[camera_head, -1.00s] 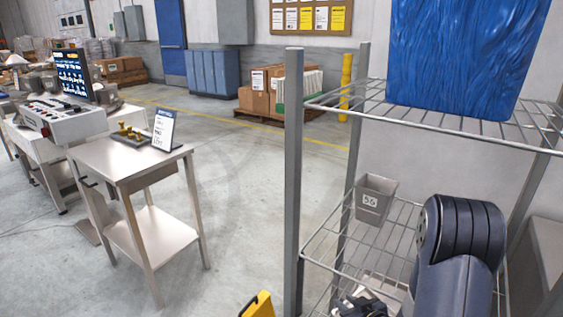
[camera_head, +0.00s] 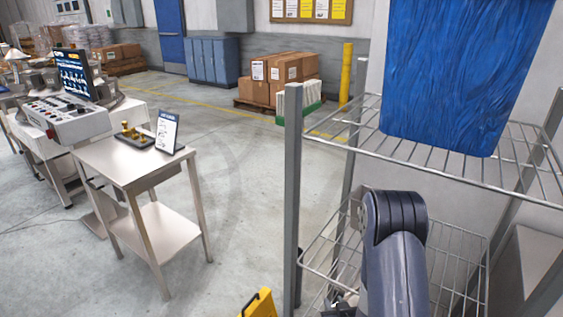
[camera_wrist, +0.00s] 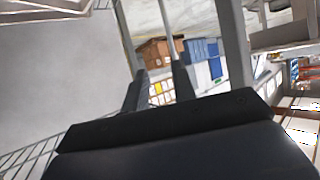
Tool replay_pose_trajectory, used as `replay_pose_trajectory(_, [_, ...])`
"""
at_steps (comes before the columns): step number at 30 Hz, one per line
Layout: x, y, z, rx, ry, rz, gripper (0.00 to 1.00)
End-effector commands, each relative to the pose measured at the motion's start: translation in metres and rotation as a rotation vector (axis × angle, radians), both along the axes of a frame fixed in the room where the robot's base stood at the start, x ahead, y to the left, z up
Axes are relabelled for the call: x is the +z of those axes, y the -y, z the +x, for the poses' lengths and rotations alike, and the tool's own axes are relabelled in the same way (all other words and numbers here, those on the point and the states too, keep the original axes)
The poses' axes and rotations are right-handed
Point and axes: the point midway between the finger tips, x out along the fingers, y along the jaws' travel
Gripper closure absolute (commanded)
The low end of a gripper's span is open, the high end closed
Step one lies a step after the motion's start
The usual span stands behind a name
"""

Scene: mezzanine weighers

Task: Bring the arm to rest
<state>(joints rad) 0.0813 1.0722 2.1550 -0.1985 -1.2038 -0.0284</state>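My arm (camera_head: 395,245) rises in front of the lower part of the wire shelf rack in the head view, bent at a dark rounded joint. I cannot make out my gripper in the head view. In the wrist view, the two dark fingers of my gripper (camera_wrist: 157,78) stand apart. The background shows between them, and nothing is held.
The wire rack (camera_head: 293,190) stands close around my arm, with a large blue bin (camera_head: 455,75) on its upper shelf. A steel side table (camera_head: 110,158) stands left. A yellow object (camera_head: 258,304) is low at the front. Open floor (camera_head: 245,190) lies between table and rack.

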Motion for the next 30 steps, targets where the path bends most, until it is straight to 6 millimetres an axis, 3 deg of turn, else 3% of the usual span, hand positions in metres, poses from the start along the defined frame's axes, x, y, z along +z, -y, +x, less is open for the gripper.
replay_pose_trajectory(15, [0.022, 0.002, -0.027, -0.112, -0.002, 0.007, 0.74])
replay_pose_trajectory(30, [0.022, 0.003, -0.031, -0.128, 0.000, 0.009, 0.74])
